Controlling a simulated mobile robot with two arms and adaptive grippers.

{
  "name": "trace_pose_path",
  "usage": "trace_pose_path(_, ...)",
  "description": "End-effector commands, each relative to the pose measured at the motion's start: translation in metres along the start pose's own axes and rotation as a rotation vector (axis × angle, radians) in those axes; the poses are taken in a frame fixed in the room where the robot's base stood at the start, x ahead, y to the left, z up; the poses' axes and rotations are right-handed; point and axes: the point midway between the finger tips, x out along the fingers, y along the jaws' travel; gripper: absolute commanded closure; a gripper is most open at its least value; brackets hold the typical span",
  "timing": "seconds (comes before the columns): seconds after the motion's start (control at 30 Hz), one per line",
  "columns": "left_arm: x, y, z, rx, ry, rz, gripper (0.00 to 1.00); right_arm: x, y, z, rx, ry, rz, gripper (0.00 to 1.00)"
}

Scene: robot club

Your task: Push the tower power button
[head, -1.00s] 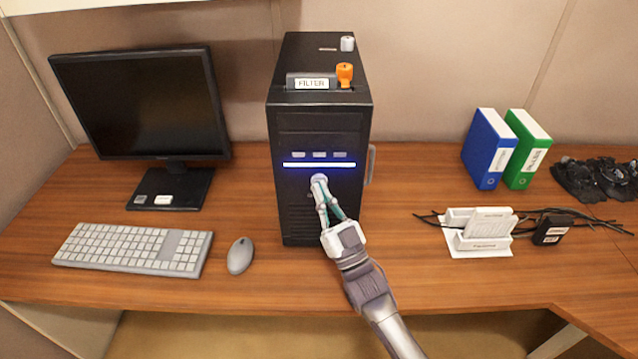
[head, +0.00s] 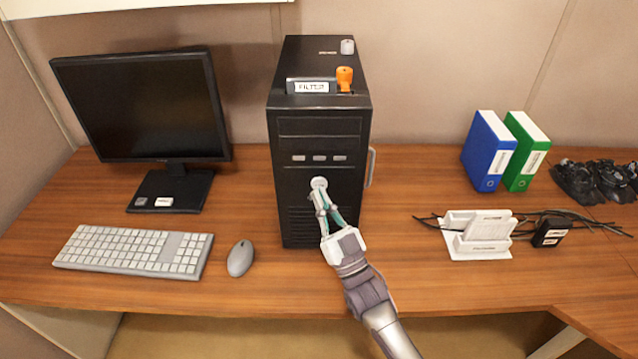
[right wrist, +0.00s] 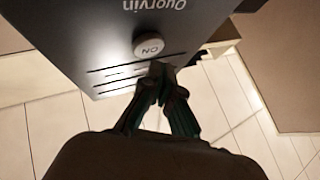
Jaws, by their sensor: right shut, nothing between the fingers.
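The black computer tower (head: 290,180) stands upright on the desk in the head view. Its round, light power button (head: 319,183) is on the front panel, below a row of small light buttons. In the right wrist view the power button (right wrist: 149,47) is marked "ON". My right gripper (head: 320,193) is shut and empty, its fingertips just below the button. In the right wrist view the fingertips (right wrist: 158,70) are close to the button; I cannot tell whether they touch it. The front light strip is dark. My left gripper is not in view.
A monitor (head: 140,105), a keyboard (head: 135,250) and a mouse (head: 240,258) are left of the tower. Binders (head: 488,150), a white holder (head: 480,235) and cables are to the right. An orange knob (head: 344,76) is on the tower's top.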

Motion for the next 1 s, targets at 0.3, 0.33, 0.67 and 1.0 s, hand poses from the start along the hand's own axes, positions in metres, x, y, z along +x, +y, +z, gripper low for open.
trace_pose_path(0.3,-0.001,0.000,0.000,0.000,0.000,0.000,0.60,-0.002,-0.002,-0.002,-0.001,0.001,-0.001,1.00)
trace_pose_path(0.33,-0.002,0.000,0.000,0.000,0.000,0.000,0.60,-0.002,-0.002,-0.002,-0.001,0.001,-0.001,1.00)
trace_pose_path(0.67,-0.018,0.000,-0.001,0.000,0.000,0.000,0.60,-0.021,-0.016,-0.018,0.001,-0.001,-0.001,1.00)
trace_pose_path(1.0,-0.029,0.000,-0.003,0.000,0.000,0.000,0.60,-0.042,-0.031,-0.031,0.000,-0.001,-0.001,1.00)
